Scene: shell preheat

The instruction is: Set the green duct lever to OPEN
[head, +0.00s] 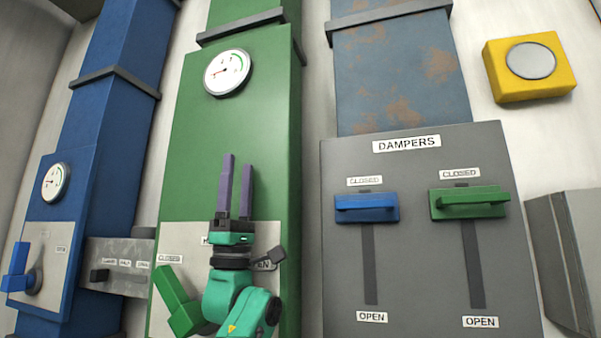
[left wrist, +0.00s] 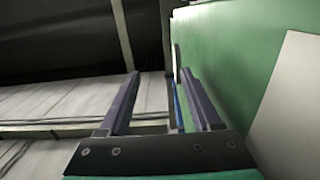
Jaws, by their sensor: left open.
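The green duct (head: 235,140) carries a pale lever plate (head: 195,235) at its lower part. The green duct lever (head: 178,300) points up and left toward the CLOSED label (head: 170,258). An OPEN label (head: 264,266) is at the plate's right, partly covered. My left gripper (head: 233,187) is open and empty in front of the duct, fingers pointing up, above and right of the lever. My arm hides the middle of the plate and the lever's pivot. In the left wrist view the open fingers (left wrist: 160,100) show beside the green duct wall (left wrist: 235,60); no lever shows there.
A blue duct (head: 105,130) with a blue lever (head: 17,268) stands left. A grey selector box (head: 125,280) sits between the ducts. At right, the DAMPERS panel (head: 420,260) has blue (head: 367,208) and green (head: 470,203) slide handles, both at CLOSED.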

